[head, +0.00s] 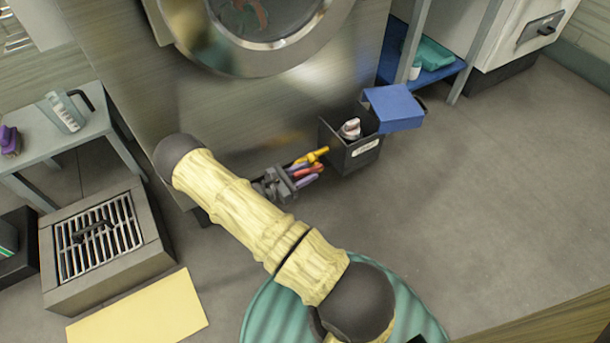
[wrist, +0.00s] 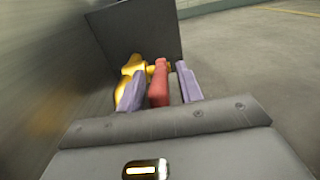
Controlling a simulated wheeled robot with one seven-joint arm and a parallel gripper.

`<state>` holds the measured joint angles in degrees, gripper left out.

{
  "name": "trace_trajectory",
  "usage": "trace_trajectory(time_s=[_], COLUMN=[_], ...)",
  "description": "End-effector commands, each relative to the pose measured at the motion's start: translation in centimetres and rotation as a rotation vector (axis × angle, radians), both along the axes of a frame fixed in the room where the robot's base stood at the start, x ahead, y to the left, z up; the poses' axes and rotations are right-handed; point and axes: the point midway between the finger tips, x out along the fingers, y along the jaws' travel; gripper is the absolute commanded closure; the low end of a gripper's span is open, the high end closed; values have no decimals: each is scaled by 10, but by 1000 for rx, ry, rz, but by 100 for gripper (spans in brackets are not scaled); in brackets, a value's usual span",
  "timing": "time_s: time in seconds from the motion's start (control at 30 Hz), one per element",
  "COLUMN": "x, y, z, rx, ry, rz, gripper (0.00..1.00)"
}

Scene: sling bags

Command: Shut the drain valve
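The drain valve shows as a yellow body (head: 318,155) with a red handle (head: 312,169), low beside the large metal machine. In the wrist view the yellow body (wrist: 131,65) is beyond my fingers at the left, and the red handle (wrist: 158,84) points toward me. My gripper (head: 297,176) has a dark grey body and purple fingers. In the wrist view my gripper (wrist: 160,92) has one finger on each side of the red handle. The left finger is very near the handle, and a narrow gap shows on the right. The joint between handle and body is partly hidden.
A black bin (head: 352,152) with a blue lid (head: 393,108) stands just beyond the valve; its dark wall (wrist: 140,30) fills the wrist view behind. The machine (head: 150,90) is close on the left. A floor grate (head: 100,240) lies at left. Floor at right is clear.

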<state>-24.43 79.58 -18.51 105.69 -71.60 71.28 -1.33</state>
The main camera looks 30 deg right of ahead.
Motion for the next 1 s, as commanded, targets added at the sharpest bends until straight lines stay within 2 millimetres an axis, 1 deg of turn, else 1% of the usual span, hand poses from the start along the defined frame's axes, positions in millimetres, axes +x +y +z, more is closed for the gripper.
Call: trace_trajectory(time_s=[0.27,0.37,0.4,0.47,0.77,1.0], x=[0,0,0,0,0,9], y=[-4,-4,-4,-3,0,9], z=[1,1,1,0,1,3], rx=[0,0,0,0,3,32], ry=[0,0,0,0,0,1], rz=[-4,-4,-4,-3,2,19], gripper=[64,81,89,100,100,100])
